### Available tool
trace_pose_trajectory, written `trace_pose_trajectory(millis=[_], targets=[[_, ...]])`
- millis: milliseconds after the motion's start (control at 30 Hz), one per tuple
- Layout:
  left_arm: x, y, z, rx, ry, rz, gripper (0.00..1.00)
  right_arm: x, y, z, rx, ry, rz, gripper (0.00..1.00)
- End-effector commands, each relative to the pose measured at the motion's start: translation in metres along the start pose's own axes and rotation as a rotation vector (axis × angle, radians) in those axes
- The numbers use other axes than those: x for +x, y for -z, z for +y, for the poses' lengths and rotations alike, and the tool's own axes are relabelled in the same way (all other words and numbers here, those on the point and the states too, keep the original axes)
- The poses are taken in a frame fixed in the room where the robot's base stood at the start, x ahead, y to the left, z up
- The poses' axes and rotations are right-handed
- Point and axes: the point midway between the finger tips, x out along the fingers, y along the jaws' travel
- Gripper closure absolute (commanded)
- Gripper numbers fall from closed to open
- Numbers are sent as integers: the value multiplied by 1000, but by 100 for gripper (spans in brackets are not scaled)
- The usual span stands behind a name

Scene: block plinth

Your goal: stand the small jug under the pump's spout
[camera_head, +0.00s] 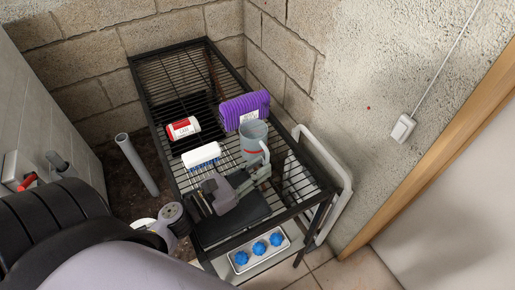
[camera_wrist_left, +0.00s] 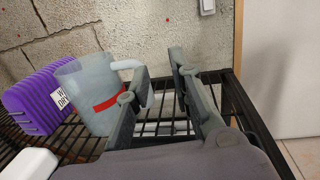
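The small jug (camera_head: 254,136) is translucent grey with a white handle and stands upright on the wire rack. It also shows in the left wrist view (camera_wrist_left: 82,88), with a red band around it. My left gripper (camera_head: 258,174) is just in front of the jug on its handle side. In the left wrist view its fingers (camera_wrist_left: 170,100) are apart, and the near finger overlaps the handle (camera_wrist_left: 128,65). I cannot tell whether it touches the handle. I cannot make out a pump or spout. My right gripper is not in view.
A purple ribbed thing (camera_head: 244,107) stands behind the jug. A red-and-white pack (camera_head: 184,128) and a white brush (camera_head: 201,155) lie to its left. A tray with blue things (camera_head: 241,258) is low at the front. A grey pipe (camera_head: 137,163) rises left of the rack (camera_head: 170,60).

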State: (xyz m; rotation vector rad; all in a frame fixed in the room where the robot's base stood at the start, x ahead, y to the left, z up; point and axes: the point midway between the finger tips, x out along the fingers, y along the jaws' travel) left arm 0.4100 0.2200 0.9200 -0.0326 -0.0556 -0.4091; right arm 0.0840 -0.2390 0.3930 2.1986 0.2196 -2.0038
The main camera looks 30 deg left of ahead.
Motion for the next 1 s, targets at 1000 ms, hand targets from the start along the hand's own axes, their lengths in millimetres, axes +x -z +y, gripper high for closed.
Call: trace_pose_trajectory(millis=[1000], targets=[[44, 22, 20, 48, -71, 58, 79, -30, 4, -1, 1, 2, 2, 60]])
